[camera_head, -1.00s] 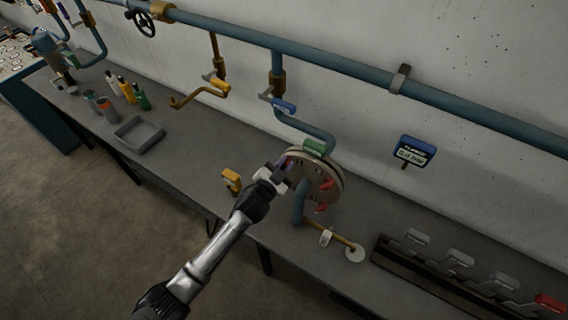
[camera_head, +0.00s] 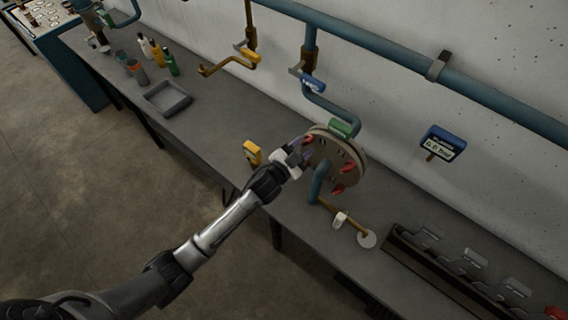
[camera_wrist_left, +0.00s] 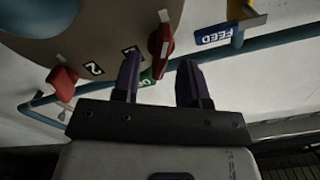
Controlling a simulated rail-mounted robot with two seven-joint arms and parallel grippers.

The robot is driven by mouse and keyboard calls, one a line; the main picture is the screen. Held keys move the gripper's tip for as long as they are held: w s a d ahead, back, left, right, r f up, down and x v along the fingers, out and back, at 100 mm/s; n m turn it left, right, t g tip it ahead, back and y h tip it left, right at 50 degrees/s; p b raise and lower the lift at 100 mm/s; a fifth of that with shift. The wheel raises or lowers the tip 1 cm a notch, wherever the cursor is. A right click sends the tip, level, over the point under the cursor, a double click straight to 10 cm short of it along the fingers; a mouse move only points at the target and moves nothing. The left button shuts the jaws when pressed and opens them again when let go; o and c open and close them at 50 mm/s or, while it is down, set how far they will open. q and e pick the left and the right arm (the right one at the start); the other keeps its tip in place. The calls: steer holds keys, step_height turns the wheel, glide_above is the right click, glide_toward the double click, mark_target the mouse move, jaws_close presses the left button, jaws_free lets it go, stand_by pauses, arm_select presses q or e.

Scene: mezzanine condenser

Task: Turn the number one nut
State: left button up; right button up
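The round tan flange disc (camera_head: 350,155) stands upright over the bench, with red nuts around its face. In the left wrist view the number one nut (camera_wrist_left: 160,44) is red with a white stripe, beside a "1" label (camera_wrist_left: 131,50). A second red nut (camera_wrist_left: 62,83) sits by a "2" label. My left gripper (camera_head: 299,148) is at the left edge of the disc. In the wrist view its dark purple fingers (camera_wrist_left: 160,60) are apart, with the number one nut appearing between their tips. I cannot tell whether they touch it. My right gripper is not in view.
Blue pipes run along the wall behind, with a blue FEED tag (camera_wrist_left: 213,35). A yellow tag (camera_head: 251,153) is left of the gripper. A grey tray (camera_head: 167,98) and several bottles stand farther left. A dark rack (camera_head: 440,265) lies at right.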

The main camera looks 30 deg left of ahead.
arm_select(q)
steer(key=s+a, duration=0.2)
steer(key=s, duration=0.8)
steer(key=shift+s+b, duration=0.4)
steer(key=shift+b, duration=0.05)
steer(key=shift+a+f, duration=0.1)
